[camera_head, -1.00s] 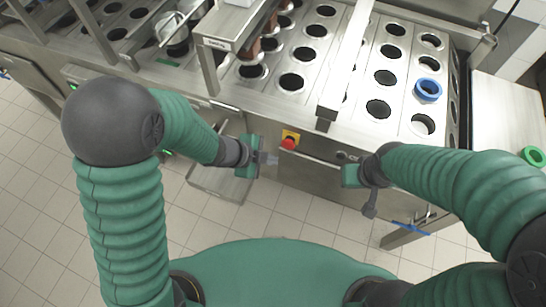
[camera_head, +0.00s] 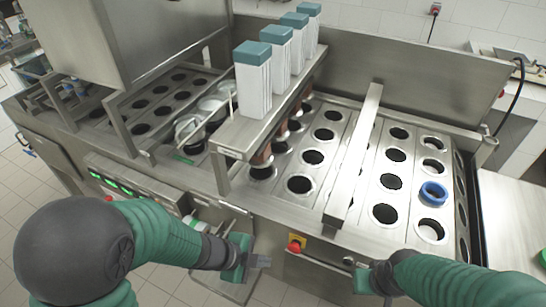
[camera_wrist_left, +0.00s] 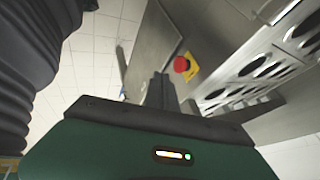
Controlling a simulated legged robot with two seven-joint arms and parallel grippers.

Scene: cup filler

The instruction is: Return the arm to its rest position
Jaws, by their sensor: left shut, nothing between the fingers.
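My left gripper (camera_head: 259,262) is in front of the machine's front face, left of the red emergency button (camera_head: 295,246). Its fingers are together and hold nothing. In the left wrist view the fingers (camera_wrist_left: 161,90) point toward the machine's front, close to the red button (camera_wrist_left: 181,64) on its yellow plate. My right arm comes in from the lower right in the head view. Its green gripper body (camera_head: 362,280) is near the machine's front edge; its fingertips are not clear.
The steel cup filler has rows of round holes (camera_head: 300,184) on its top. A blue ring (camera_head: 433,192) sits in one hole at the right. Several white boxes with teal lids (camera_head: 252,80) stand on a raised bar. A steel side table (camera_head: 515,215) is at the right. Floor shows at lower left.

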